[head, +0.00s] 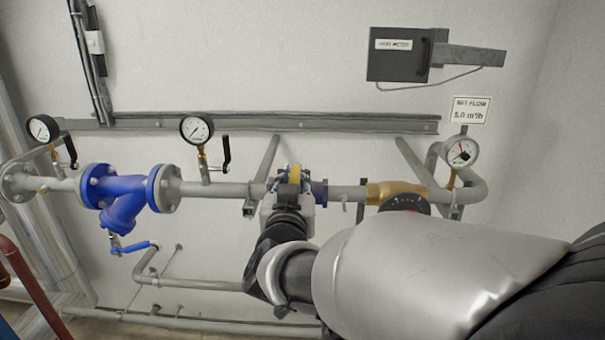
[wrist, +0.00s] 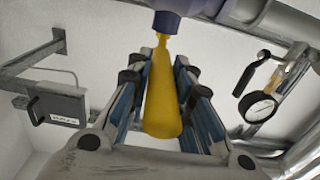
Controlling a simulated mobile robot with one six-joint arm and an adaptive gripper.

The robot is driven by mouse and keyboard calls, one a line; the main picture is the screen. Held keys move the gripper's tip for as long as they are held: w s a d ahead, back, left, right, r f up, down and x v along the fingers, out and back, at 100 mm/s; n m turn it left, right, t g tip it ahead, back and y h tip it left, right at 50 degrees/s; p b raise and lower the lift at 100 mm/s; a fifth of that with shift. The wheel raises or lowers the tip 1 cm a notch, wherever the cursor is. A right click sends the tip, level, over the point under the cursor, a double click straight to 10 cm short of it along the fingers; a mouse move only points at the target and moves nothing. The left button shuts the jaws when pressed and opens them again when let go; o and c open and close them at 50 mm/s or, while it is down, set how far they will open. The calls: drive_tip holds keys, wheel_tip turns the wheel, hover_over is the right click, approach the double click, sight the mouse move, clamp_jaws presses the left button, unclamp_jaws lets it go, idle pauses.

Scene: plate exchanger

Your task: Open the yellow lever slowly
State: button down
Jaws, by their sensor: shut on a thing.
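The yellow lever (wrist: 162,105) stands between the fingers of my gripper (wrist: 165,75) in the wrist view. Its narrow end meets a blue-purple valve body (wrist: 178,8) at the top of that view. In the head view, a bit of the yellow lever (head: 295,173) shows at the pipe, just above my gripper (head: 289,186). My gripper is shut on the lever. My arm and gripper hide most of the valve from the head camera. The blue-purple valve part (head: 320,192) shows just right of the lever.
A blue strainer (head: 124,192) and two gauges (head: 197,129) sit to the left on the grey pipe. A brass fitting (head: 392,191) and another gauge (head: 461,151) are to the right. A sign (head: 471,110) reads "SET FLOW 5.0 m³/h". A blue lever (head: 136,247) hangs below the strainer.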

drive_tip(key=shift+d, duration=0.1)
drive_tip(key=y+b, duration=0.1)
drive_tip(key=b, duration=0.1)
drive_tip(key=shift+d+f+n+b, duration=0.15)
drive_tip(key=shift+d+n+b, duration=0.2)
drive_tip(key=shift+d+n, duration=0.05)
drive_tip(key=shift+d+n+y+b, duration=0.45)
drive_tip(key=shift+n+y+b, duration=0.15)
drive_tip(key=shift+y+b, duration=0.55)
drive_tip(key=shift+r, duration=0.2)
drive_tip(key=c, duration=1.4)
unclamp_jaws()
drive_tip(key=shift+c, duration=0.2)
drive_tip(key=s, duration=0.4)
drive_tip(key=s+d, duration=0.1)
drive_tip(key=s, duration=0.6)
drive_tip(key=shift+s+d, duration=0.35)
drive_tip(key=shift+s, duration=0.05)
